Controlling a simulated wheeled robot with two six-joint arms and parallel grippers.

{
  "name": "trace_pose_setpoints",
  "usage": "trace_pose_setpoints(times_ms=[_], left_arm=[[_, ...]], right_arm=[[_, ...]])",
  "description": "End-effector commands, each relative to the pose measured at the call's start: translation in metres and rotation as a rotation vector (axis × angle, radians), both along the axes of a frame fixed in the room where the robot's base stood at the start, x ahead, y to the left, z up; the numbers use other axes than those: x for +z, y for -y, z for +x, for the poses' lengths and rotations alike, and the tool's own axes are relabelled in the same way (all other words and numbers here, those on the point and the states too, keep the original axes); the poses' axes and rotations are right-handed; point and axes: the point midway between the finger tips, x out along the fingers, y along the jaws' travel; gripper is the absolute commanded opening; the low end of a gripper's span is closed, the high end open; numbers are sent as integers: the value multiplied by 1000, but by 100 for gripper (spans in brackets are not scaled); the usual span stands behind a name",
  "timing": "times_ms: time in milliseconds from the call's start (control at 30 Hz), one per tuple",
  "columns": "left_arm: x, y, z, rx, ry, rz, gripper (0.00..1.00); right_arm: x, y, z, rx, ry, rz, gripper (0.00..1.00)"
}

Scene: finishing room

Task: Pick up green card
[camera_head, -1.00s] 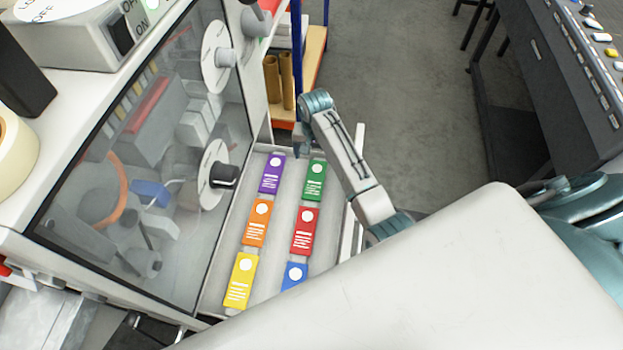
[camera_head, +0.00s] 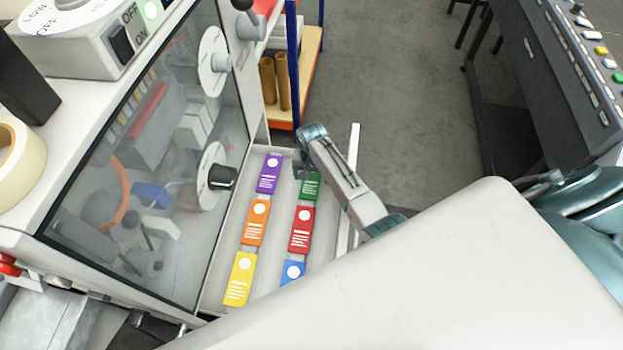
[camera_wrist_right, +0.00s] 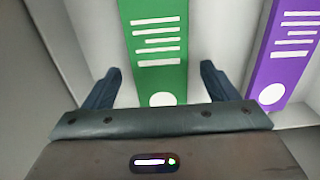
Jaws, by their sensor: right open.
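The green card (camera_head: 311,186) lies at the far right of a shallow grey tray (camera_head: 322,240), and its upper part is hidden by my right gripper in the head view. In the right wrist view the green card (camera_wrist_right: 157,45) lies between the two fingers, with gaps on both sides. My right gripper (camera_wrist_right: 158,84) is open and empty, pointing at the card from above. In the head view the right gripper (camera_head: 303,170) is over the card's far end. My left gripper is not in view.
A purple card (camera_head: 269,174) is left of the green one; it also shows in the wrist view (camera_wrist_right: 285,50). Orange (camera_head: 256,222), red (camera_head: 302,229), yellow (camera_head: 239,278) and blue (camera_head: 292,273) cards lie nearer. A clear-fronted cabinet (camera_head: 150,190) borders the tray's left.

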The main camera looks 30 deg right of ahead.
Motion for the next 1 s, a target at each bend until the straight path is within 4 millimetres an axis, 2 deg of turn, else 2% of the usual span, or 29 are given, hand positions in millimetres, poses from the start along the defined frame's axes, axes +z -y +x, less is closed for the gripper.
trace_pose_setpoints(times_ms=[67, 300, 333, 567, 733, 867, 1000], left_arm=[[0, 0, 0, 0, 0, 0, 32], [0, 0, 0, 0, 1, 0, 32], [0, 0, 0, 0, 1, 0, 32], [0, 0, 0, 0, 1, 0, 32], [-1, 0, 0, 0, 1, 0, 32], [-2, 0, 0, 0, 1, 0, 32], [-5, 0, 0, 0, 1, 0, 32]], right_arm=[[0, 0, 0, 0, 0, 0, 80], [0, 0, 0, 0, 0, 0, 35], [0, 0, 0, 0, 0, 0, 32], [1, 0, 0, 0, 1, 1, 32], [8, 0, 0, 0, 1, 1, 32], [25, 0, 1, 0, 4, 0, 32], [54, 0, 1, 0, 4, 1, 32]])
